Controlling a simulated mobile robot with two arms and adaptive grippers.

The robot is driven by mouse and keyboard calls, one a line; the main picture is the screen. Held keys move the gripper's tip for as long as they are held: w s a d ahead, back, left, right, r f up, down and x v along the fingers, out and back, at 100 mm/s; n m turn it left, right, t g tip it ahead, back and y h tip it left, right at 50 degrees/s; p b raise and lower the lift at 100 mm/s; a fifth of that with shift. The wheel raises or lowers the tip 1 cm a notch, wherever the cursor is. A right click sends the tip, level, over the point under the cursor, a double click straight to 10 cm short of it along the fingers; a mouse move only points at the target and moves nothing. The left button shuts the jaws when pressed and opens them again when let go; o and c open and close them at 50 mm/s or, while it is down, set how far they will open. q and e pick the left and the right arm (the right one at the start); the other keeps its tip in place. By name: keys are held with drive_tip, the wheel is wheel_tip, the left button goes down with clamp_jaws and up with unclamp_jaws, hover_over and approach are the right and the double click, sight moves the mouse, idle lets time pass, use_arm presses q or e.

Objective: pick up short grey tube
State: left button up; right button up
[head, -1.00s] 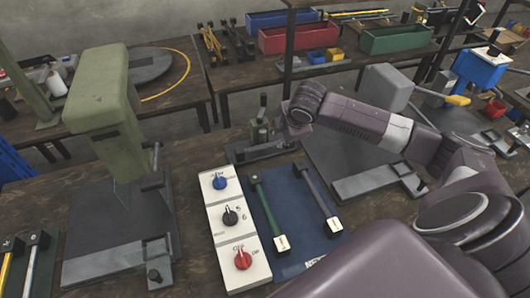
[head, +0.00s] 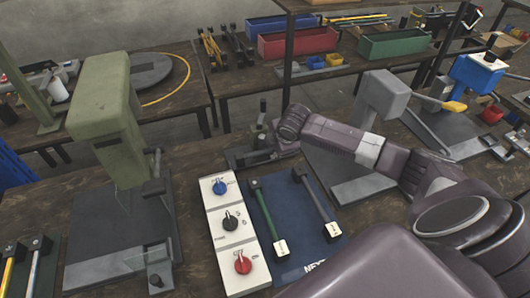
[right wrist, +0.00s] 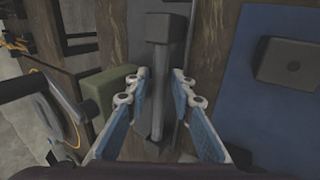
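A short grey tube (head: 317,203) with a dark head lies on the blue mat (head: 291,262), right of a green tube (head: 266,217). My right gripper (head: 286,146) is small and mostly hidden by its wrist in the head view, behind the mat by a small clamp fixture (head: 250,151). In the right wrist view the right gripper (right wrist: 159,92) is open, its fingers on either side of a grey bar (right wrist: 158,85) with a square dark head. I cannot tell whether this bar is fixture or tube. My left gripper is out of view.
A white panel (head: 231,220) with blue, black and red knobs stands left of the mat. A green press (head: 105,125) stands at left and a grey press (head: 381,98) at right. Bins stand on the back table (head: 237,87).

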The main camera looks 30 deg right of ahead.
clamp_jaws()
drive_tip(key=shift+r, duration=0.1)
